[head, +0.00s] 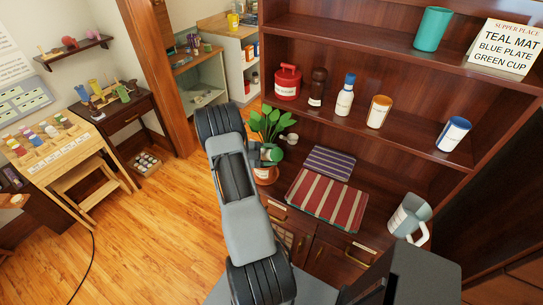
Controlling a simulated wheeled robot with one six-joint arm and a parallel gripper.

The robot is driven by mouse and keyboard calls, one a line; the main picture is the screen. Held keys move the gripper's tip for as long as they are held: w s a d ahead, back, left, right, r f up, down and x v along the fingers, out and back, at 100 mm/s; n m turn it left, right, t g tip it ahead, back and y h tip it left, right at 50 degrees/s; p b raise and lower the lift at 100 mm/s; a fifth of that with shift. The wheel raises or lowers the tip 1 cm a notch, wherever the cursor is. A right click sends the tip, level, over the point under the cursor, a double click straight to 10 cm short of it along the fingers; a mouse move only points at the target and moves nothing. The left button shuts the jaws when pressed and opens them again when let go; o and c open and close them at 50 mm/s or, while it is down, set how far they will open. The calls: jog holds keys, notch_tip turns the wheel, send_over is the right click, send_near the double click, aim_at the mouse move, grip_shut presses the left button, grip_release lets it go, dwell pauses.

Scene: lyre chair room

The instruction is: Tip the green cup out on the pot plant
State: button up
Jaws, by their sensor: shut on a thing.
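My gripper (268,154) is in front of the pot plant, partly hidden by my own arm. It is shut on a small green thing (276,155), which looks like the green cup. Only a little of it shows, so its tilt and contents cannot be told. The pot plant (267,124) has broad green leaves and an orange-brown pot (266,176) with a pale label. It stands at the left end of the cabinet top, and its leaves rise just above and behind my gripper. I cannot tell whether the cup touches the plant.
A small white cup (291,138) is right of the plant. Shelves above hold a red canister (287,83), jars and a teal cup (432,29).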

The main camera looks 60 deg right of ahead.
jog(key=shift+w+d+r+n, duration=0.1)
jog(key=shift+w+r+n, duration=0.1)
jog(key=shift+w+n, duration=0.15)
jog(key=shift+s, duration=0.1)
jog(key=shift+s+a+f+m+t, duration=0.2)
jog(key=shift+s+m, duration=0.1)
jog(key=shift+m, duration=0.15)
jog(key=shift+s+a+f+m+t, duration=0.1)
jog(key=shift+s+f+m, duration=0.05)
jog(key=shift+s+m, duration=0.2)
jog(key=shift+s+a+f+m+t, duration=0.45)
jog(key=shift+a+f+m+t, duration=0.25)
jog(key=shift+m+t, duration=0.35)
jog(key=shift+g, duration=0.25)
